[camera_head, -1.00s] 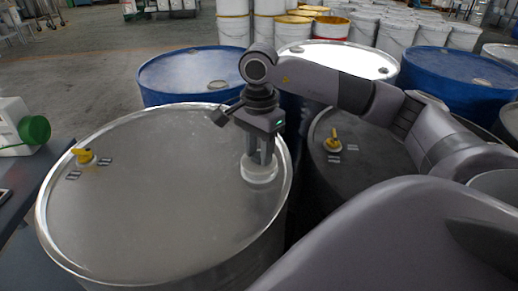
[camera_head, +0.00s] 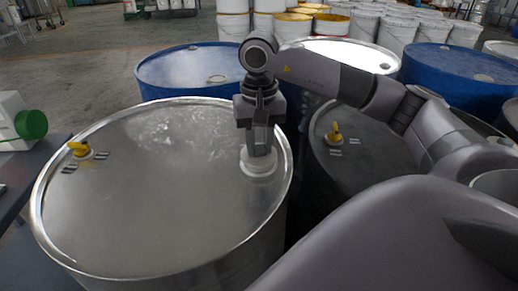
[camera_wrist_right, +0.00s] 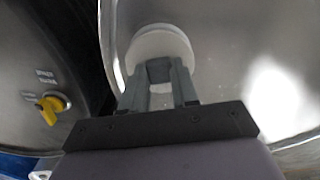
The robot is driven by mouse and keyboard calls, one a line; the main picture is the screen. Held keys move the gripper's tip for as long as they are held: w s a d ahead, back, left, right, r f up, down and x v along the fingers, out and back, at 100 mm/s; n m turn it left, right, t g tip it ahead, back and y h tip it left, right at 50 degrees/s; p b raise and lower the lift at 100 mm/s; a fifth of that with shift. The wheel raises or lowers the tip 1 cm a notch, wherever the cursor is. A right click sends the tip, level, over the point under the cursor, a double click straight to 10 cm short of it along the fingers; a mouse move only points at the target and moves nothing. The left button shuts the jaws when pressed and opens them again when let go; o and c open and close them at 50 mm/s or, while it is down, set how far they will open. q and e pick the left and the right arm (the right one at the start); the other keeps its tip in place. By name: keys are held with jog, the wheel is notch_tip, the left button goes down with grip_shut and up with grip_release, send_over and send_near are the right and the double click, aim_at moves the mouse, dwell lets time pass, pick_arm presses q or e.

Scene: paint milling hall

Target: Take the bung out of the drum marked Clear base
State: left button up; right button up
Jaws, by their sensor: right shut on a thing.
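A large grey metal drum (camera_head: 150,215) fills the left and middle of the head view. I cannot read a Clear base marking on it. A round white bung (camera_head: 257,165) sits in its lid near the right rim; it also shows in the right wrist view (camera_wrist_right: 163,40). My right gripper (camera_head: 262,150) points down over the bung, its fingers closed on the bung's upright grip, which shows dark between the fingertips in the wrist view. The fingers hide part of the bung. My left gripper is not in view.
A yellow tap-like fitting (camera_head: 80,149) stands at the lid's left. A darker drum (camera_head: 375,165) with another yellow fitting (camera_head: 335,132) is close on the right. Blue drums (camera_head: 190,72) stand behind. A bench with a green-capped container (camera_head: 30,124) is at far left.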

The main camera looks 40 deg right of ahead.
aim_at(259, 148)
jog(key=n, duration=0.4)
jog(key=shift+f+b, duration=0.1)
jog(key=shift+b, duration=0.25)
jog(key=shift+r+p, duration=1.25)
jog(key=shift+r, duration=0.35)
notch_tip(259, 148, up, 5)
jog(key=p, duration=0.4)
